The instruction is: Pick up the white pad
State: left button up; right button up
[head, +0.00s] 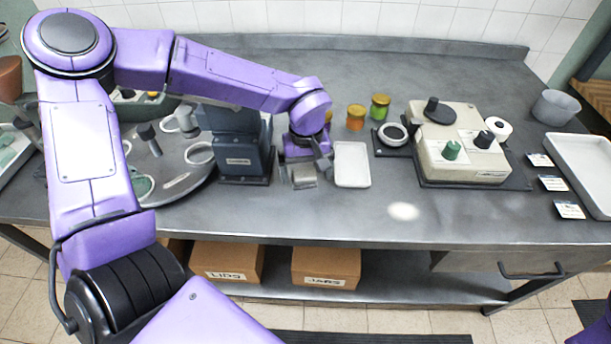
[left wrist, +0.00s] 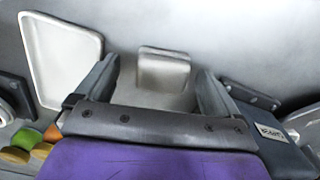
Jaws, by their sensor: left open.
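A flat, round white patch (head: 404,211) lies on the bare table front in the head view; I cannot tell if it is the white pad or a bright spot of light. My left gripper (head: 304,170) is low over the table, left of it, with its fingers apart. A small pale grey block (head: 304,178) is at the fingers. In the left wrist view, this block (left wrist: 163,72) shows between the open fingers of my left gripper (left wrist: 158,75), with gaps on both sides. My right gripper is out of view.
A shallow white tray (head: 351,181) lies just right of the left gripper. A dark blue-grey machine (head: 240,160) stands close on its left. Orange and green jars (head: 356,119) are behind. A cream device (head: 460,150) stands further right. The front table strip is mostly clear.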

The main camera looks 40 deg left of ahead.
pick_arm(q)
jog(key=shift+s+f, duration=0.15)
jog(key=shift+f, duration=0.6)
jog(key=shift+s, duration=0.1)
jog(key=c, duration=1.1)
jog(key=shift+r, duration=0.15)
jog(key=shift+r, duration=0.25)
notch_tip(320, 180, up, 3)
jog(key=shift+d+f, duration=0.1)
jog(key=s+d+r, duration=0.2)
jog(key=s+r, duration=0.1)
jog(key=s, duration=0.1)
jog(key=s+d+r, duration=0.3)
jog(key=s, duration=0.1)
jog(key=s+d+r+b, duration=0.1)
jog(key=s+d+r, duration=0.1)
jog(key=s+r, duration=0.1)
jog(key=shift+s+d+r, duration=0.15)
jog(key=shift+s+r, duration=0.1)
jog(key=shift+s, duration=0.15)
